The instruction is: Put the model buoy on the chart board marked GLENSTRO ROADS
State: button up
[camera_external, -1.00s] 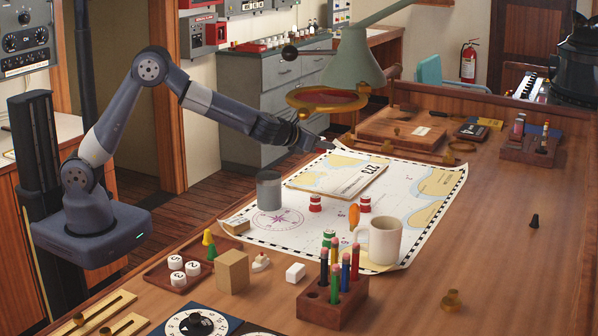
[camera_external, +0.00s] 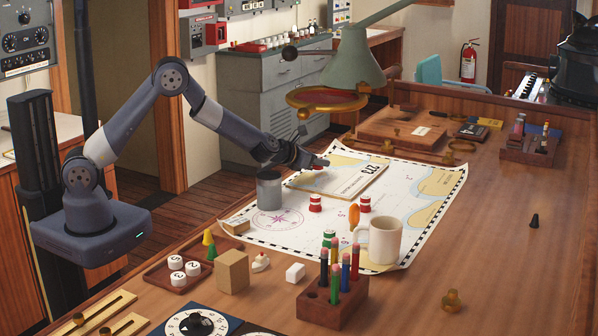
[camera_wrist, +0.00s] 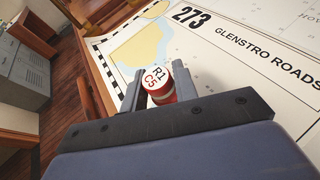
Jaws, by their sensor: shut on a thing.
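My gripper (camera_wrist: 160,88) is shut on the model buoy (camera_wrist: 157,80), a small red and white piece with "R1 C5" on its pale top. In the external view my gripper (camera_external: 318,163) is low over the far left part of the chart board (camera_external: 355,182); the buoy is hardly visible there. The wrist view shows the cream chart board (camera_wrist: 250,60) with "273" and "GLENSTRO ROADS" printed on it, just beyond and right of the buoy. I cannot tell whether the buoy touches the board.
A grey cylinder (camera_external: 269,192) stands left of the board. Red and white buoys (camera_external: 316,204) (camera_external: 365,205) stand in front on the chart (camera_external: 420,190). A mug (camera_external: 384,242) and a pencil block (camera_external: 333,303) are nearer. A lamp (camera_external: 352,70) hangs behind.

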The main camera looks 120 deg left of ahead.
jog(key=shift+f, duration=0.75)
jog(key=shift+f, duration=0.2)
jog(key=o, duration=0.9)
jog(key=shift+o, duration=0.2)
jog(key=shift+r, duration=0.1)
jog(key=shift+r, duration=0.1)
jog(key=b+v, duration=0.2)
jog(key=v, duration=1)
jog(key=shift+b, duration=0.4)
